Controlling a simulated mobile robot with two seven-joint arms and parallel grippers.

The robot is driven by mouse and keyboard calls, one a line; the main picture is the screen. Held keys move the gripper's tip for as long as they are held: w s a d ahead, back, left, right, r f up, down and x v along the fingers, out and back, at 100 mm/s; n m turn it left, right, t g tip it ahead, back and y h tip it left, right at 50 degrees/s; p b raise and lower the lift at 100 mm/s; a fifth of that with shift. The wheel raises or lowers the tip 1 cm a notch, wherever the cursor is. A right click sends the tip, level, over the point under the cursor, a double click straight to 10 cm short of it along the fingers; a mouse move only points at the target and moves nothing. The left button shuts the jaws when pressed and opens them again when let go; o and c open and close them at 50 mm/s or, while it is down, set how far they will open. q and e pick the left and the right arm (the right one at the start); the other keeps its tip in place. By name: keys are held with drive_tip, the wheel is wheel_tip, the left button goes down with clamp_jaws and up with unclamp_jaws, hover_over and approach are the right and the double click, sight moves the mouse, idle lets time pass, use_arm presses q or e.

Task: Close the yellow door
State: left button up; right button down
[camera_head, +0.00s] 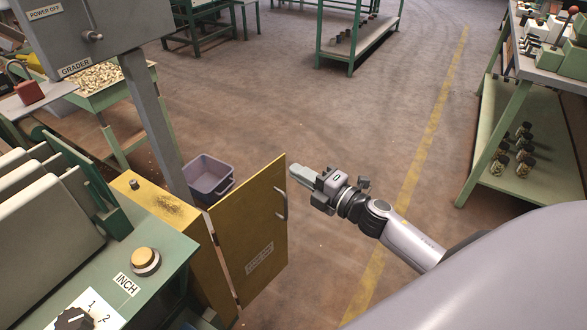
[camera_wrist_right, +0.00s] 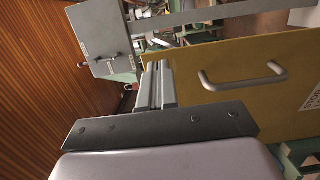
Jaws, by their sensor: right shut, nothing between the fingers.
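The yellow door (camera_head: 250,228) stands swung open from the yellow cabinet (camera_head: 172,222), hinged on its left edge in the head view. It has a grey bar handle (camera_head: 281,203) near its right edge and a white label. My right gripper (camera_head: 293,172) is shut and empty, just beyond the door's upper free corner. In the right wrist view the shut fingers (camera_wrist_right: 155,72) are in front of the yellow door (camera_wrist_right: 220,68), with the handle (camera_wrist_right: 243,77) to their right. I cannot tell whether they touch the door. My left gripper does not show.
A purple-grey bin (camera_head: 208,178) stands on the floor behind the door. A green machine with an INCH button (camera_head: 145,262) is at the lower left. A bench with a low shelf (camera_head: 525,170) stands at the right. The floor in the middle is clear.

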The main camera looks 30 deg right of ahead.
drive_tip(key=shift+x, duration=1.15)
drive_tip(key=shift+w, duration=0.15)
